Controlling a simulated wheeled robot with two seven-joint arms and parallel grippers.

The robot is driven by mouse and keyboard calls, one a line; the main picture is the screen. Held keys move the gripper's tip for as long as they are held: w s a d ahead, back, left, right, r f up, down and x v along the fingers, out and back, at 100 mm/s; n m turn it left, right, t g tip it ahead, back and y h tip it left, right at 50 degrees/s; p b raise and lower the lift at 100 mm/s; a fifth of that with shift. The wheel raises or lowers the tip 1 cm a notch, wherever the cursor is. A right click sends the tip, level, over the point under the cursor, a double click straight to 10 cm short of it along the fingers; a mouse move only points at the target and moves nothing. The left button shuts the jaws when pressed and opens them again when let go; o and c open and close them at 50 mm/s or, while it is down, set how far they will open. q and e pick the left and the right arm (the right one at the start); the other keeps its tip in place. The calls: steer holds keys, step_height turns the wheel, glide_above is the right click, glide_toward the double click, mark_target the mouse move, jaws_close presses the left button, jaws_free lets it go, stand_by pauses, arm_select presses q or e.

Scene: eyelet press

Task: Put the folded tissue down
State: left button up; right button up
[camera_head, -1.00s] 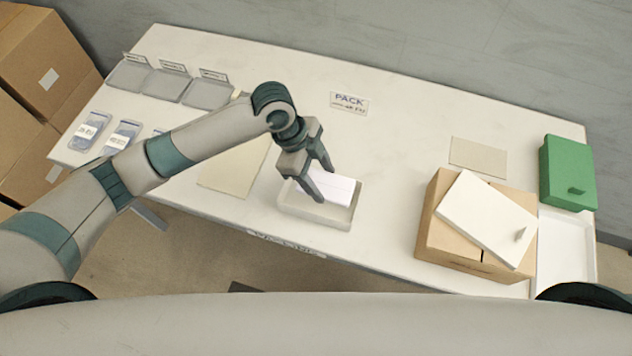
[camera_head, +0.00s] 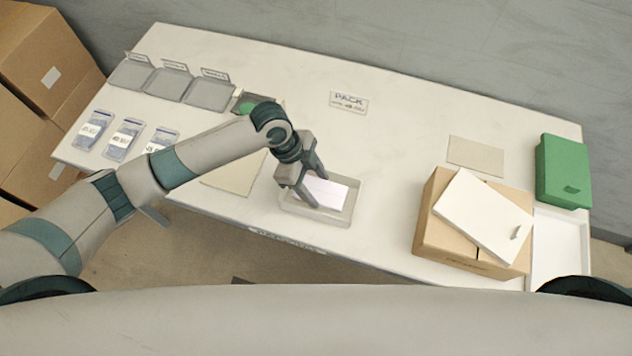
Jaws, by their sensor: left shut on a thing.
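The folded tissue (camera_head: 328,193) is a flat white rectangle inside a shallow, pale, translucent tray (camera_head: 335,218) at the front middle of the table. My left gripper (camera_head: 317,193) reaches down over the tray from the left and is shut on the tissue's left part. Its fingers hide that part of the tissue. I cannot tell whether the tissue touches the tray floor. My right gripper is not in view.
A cardboard box (camera_head: 440,240) with a white lid (camera_head: 482,215) lying tilted on it stands at the right. A green case (camera_head: 563,170) and white tray (camera_head: 562,255) are beyond it. Several grey trays (camera_head: 168,83) and labelled packets (camera_head: 124,138) lie left.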

arm_select(q)
steer(key=shift+f, duration=0.3)
steer(key=shift+f, duration=0.35)
steer(key=o, duration=0.7)
steer(key=shift+r, duration=0.15)
steer(key=shift+r, duration=0.6)
steer(key=shift+w+a+r, duration=0.15)
steer(key=shift+r, duration=0.2)
steer(key=shift+b+v, duration=1.35)
steer(key=shift+v, duration=4.15)
